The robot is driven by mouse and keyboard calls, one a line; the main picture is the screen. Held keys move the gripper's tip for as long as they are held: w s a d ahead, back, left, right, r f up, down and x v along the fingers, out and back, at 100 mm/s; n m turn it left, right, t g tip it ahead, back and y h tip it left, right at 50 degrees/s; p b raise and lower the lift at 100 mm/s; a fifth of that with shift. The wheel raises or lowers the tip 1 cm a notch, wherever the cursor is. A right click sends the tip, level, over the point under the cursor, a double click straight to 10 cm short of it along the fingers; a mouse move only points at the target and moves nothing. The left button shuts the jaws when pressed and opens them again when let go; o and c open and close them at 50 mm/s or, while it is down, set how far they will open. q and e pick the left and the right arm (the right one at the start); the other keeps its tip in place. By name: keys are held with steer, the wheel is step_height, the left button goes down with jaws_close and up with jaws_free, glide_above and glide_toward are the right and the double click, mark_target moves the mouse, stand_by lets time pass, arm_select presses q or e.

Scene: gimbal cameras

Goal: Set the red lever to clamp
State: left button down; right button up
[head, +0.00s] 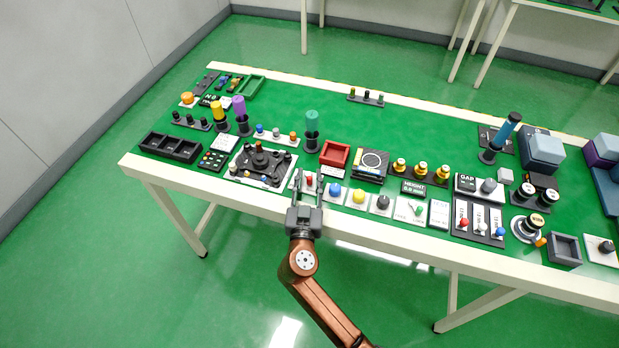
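My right gripper (307,180) reaches in over the front edge of the table, its two fingers apart and pointing away from me. A small red knob (309,181) on a pale plate shows between the fingertips; I cannot tell whether they touch it. Farther right, a dark panel with white label strips holds several small levers, one with a red tip (464,222) and one with a blue tip (500,231). The lettering is too small to read, so I cannot tell which red part is the lever or where clamp is. My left gripper is out of view.
A dark fixture (262,163) stands just left of my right gripper. Blue (335,190) and yellow (359,196) buttons sit just right of it. A red bin (334,153) and a teal upright cylinder (312,121) stand behind. The green tabletop's back middle is mostly clear.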

steer(key=shift+d, duration=0.1)
steer(key=shift+c, duration=0.4)
jaws_close()
steer(key=shift+d+n+y, duration=0.15)
steer(key=shift+n+y, duration=0.15)
steer(key=shift+n+y+p, duration=0.35)
steer(key=shift+n+y, duration=0.05)
steer(key=shift+y, duration=0.4)
steer(key=shift+o, duration=0.4)
jaws_free()
